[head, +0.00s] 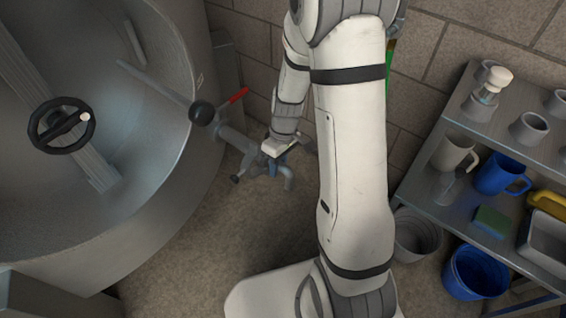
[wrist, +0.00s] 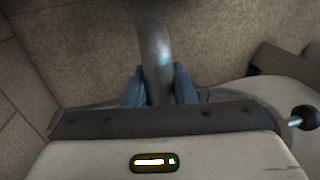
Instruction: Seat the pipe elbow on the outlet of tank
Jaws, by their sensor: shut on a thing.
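The steel tank (head: 165,215) fills the left of the head view. Its outlet pipe (head: 234,139) sticks out low on its right side, with a red-handled valve (head: 238,96) above. My gripper (head: 273,165) is at the outlet's outer end, its blue fingers shut on the grey pipe elbow (head: 288,177). In the wrist view the elbow (wrist: 154,42) curves up between the two blue fingers (wrist: 158,88). The elbow's other end is hidden by my gripper, so I cannot tell whether it touches the outlet.
A small black knob (head: 235,179) sits beside the outlet's end, close to my gripper. A shelf rack (head: 425,195) with mugs stands right, near a grey bucket (head: 414,240) and a blue bucket (head: 470,275). The brick wall is close behind; the floor below is clear.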

